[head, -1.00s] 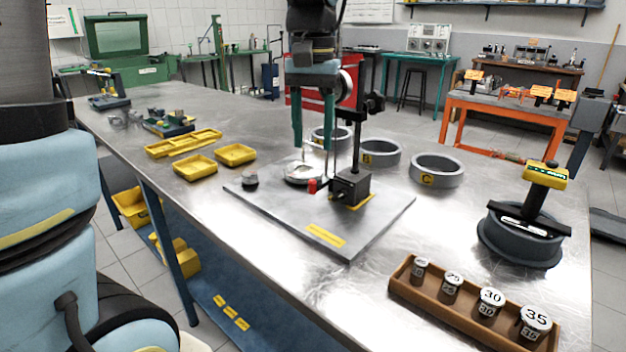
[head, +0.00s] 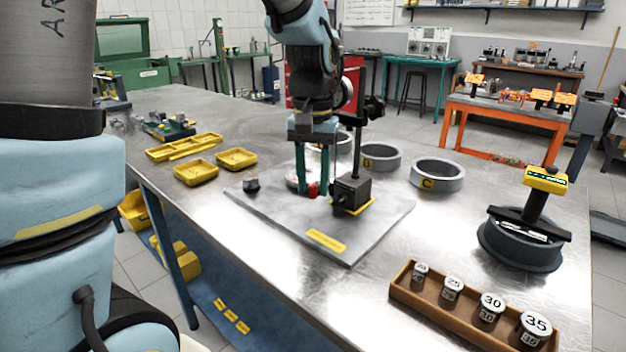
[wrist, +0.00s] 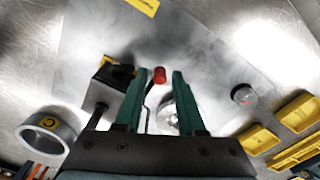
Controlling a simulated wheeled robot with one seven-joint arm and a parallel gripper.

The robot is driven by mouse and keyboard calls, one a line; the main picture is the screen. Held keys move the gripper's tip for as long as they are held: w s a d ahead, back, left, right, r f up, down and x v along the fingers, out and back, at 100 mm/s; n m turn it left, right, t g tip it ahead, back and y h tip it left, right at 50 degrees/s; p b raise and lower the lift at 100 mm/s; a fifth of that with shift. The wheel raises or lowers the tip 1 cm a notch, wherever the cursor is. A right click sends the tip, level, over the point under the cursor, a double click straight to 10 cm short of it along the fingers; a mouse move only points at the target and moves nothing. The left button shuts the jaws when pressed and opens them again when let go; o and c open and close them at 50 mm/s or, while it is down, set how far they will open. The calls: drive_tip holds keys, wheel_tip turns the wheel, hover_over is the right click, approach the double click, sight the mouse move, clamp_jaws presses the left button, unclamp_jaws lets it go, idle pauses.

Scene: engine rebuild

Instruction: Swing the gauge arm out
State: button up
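The gauge stand has a black block base (head: 351,192) and an upright black post (head: 358,140) on a grey plate (head: 345,240). A red knob (head: 312,190) sits left of the block, low over the plate. In the wrist view the red knob (wrist: 160,75) is at the end of a thin bent rod (wrist: 148,105). My gripper (head: 313,193) points down with its fingers around the knob. In the wrist view its fingers (wrist: 158,78) are apart, with gaps on both sides of the knob. A shiny round part (wrist: 168,118) is partly hidden behind the right finger.
A small dark puck (head: 251,184) lies on the plate's left corner. Grey rings (head: 437,175) stand behind the plate. Yellow trays (head: 196,172) lie to the left. A wooden rack of numbered cylinders (head: 470,318) and a dark ring with a yellow-topped tool (head: 522,240) are at right.

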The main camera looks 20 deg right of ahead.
clamp_jaws()
idle(1.1)
